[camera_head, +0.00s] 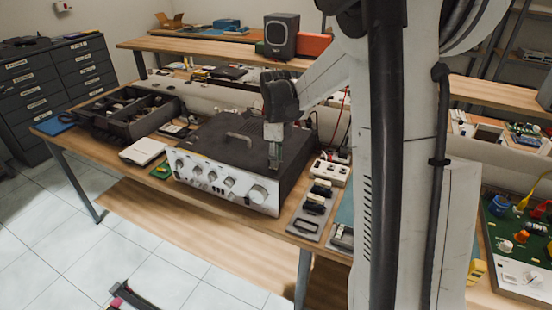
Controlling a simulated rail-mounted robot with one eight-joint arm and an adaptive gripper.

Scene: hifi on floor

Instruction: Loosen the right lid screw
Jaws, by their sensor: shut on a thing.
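The hifi unit (229,191) stands on the wooden workbench, with a silver front panel carrying several knobs and a dark lid (215,143) with a handle on top. My gripper (274,164) points down over the right part of the lid, with its tip at or very near the lid surface. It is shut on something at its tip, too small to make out. The right lid screw itself cannot be seen; the gripper covers that spot.
A dark parts tray (125,117) and a white box (143,151) lie left of the hifi. A power strip (331,172) and a tray with black parts (314,205) lie close on its right. My white arm column blocks the right-hand view. The tiled floor in front is mostly clear.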

